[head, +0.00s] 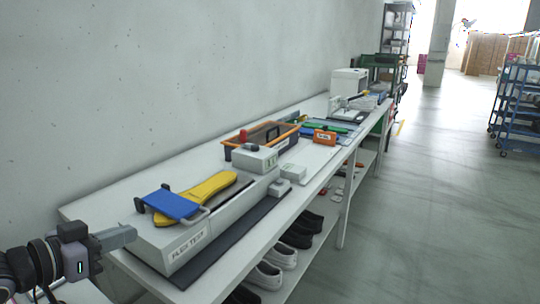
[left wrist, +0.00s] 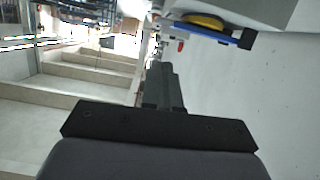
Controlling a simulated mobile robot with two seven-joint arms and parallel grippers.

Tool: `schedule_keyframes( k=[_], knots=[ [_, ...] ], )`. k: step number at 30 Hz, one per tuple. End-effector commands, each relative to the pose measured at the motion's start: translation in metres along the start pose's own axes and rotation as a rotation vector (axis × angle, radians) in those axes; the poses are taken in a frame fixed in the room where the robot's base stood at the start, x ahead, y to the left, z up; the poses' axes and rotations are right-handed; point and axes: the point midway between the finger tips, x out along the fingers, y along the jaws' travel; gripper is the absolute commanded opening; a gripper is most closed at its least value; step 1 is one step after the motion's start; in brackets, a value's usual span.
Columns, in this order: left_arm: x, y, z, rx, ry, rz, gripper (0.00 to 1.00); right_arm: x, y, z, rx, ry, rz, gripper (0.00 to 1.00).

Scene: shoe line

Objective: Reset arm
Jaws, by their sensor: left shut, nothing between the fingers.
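My left arm comes in at the lower left of the head view. Its gripper (head: 127,236) is shut and empty, just left of the near end of the grey flex tester (head: 190,240). In the head view I cannot tell the gap between them. A yellow sole (head: 205,194) lies on top of the tester, under a blue clamp plate (head: 172,204). In the left wrist view the shut fingers (left wrist: 163,75) point up the picture. The blue clamp plate (left wrist: 205,34) and the yellow sole (left wrist: 205,20) show beyond them. My right gripper is not in view.
The white table (head: 110,190) runs along the wall, with an orange-rimmed crate (head: 240,139) and an orange box (head: 325,136) farther along. Several shoes (head: 283,257) stand on the shelf below. The floor (head: 430,200) to the right is clear up to a blue cart (head: 515,105).

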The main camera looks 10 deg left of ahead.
Motion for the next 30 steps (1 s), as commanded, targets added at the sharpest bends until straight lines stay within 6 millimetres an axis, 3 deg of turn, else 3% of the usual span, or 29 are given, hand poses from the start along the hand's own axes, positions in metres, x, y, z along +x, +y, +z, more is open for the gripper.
schedule_keyframes(
  k=[4, 8, 15, 21, 30],
  knots=[
    [-0.001, 0.006, 0.043, -0.007, -0.089, -0.033, 0.0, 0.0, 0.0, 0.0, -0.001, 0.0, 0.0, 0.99],
    [-0.007, 0.021, 0.104, -0.006, -0.232, -0.081, 0.0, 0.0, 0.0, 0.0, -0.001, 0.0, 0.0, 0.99],
    [-0.029, 0.066, 0.198, -0.009, -0.508, -0.152, 0.0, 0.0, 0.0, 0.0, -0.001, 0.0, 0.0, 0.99],
    [-0.053, 0.108, 0.244, -0.03, -0.707, -0.19, 0.0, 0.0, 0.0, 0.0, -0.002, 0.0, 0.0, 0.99],
    [-0.084, 0.156, 0.271, -0.084, -0.918, -0.215, 0.0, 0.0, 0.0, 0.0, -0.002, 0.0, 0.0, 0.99]
  ],
)
